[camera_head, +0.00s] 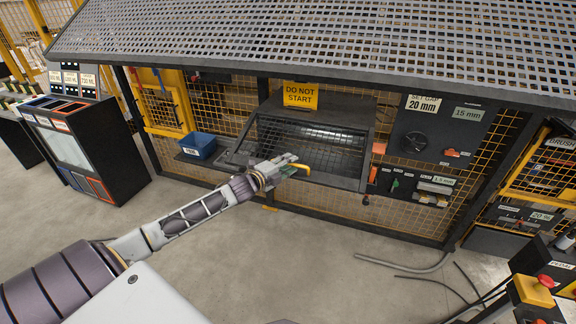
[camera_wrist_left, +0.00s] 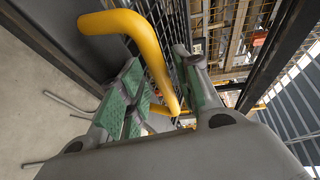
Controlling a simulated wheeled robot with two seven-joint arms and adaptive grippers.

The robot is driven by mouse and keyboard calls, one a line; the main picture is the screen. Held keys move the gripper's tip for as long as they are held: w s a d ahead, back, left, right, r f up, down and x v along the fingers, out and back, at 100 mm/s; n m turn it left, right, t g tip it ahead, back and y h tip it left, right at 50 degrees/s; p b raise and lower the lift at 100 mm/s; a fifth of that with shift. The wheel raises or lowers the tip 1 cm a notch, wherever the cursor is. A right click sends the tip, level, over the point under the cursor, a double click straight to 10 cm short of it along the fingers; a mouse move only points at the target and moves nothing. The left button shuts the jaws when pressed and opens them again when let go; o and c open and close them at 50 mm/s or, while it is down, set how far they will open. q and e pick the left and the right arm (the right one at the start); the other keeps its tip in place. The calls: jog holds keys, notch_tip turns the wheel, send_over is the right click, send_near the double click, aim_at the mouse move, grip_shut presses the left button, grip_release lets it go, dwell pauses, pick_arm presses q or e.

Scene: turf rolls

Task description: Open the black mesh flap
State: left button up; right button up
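The black mesh flap (camera_head: 325,140) is the sloping front of a dark box in the yellow mesh wall. It looks closed in the head view. Its yellow handle (camera_head: 302,168) is at its lower left part, and the bent yellow bar shows large in the left wrist view (camera_wrist_left: 152,52). My left gripper (camera_head: 290,165) is at the handle. In the left wrist view its green-padded fingers (camera_wrist_left: 162,85) stand apart with the bar between them. A gap shows beside the bar, and I cannot tell whether either pad touches it. My right gripper is not in view.
A yellow DO NOT START sign (camera_head: 300,95) stands above the flap. A blue bin (camera_head: 198,146) sits on a ledge to its left. A control panel (camera_head: 437,130) is to its right. A perforated canopy (camera_head: 330,45) hangs overhead. Cables (camera_head: 415,268) lie on the floor.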

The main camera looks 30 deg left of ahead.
pick_arm(q)
jog(key=shift+s, duration=0.1)
jog(key=shift+s, duration=0.1)
jog(key=s+a+r, duration=0.1)
jog(key=s+a, duration=0.1)
jog(key=s, duration=0.9)
jog(key=shift+s+r, duration=0.15)
jog(key=shift+s, duration=0.05)
dwell(1.2)
dwell(0.4)
jog(key=shift+n, duration=0.3)
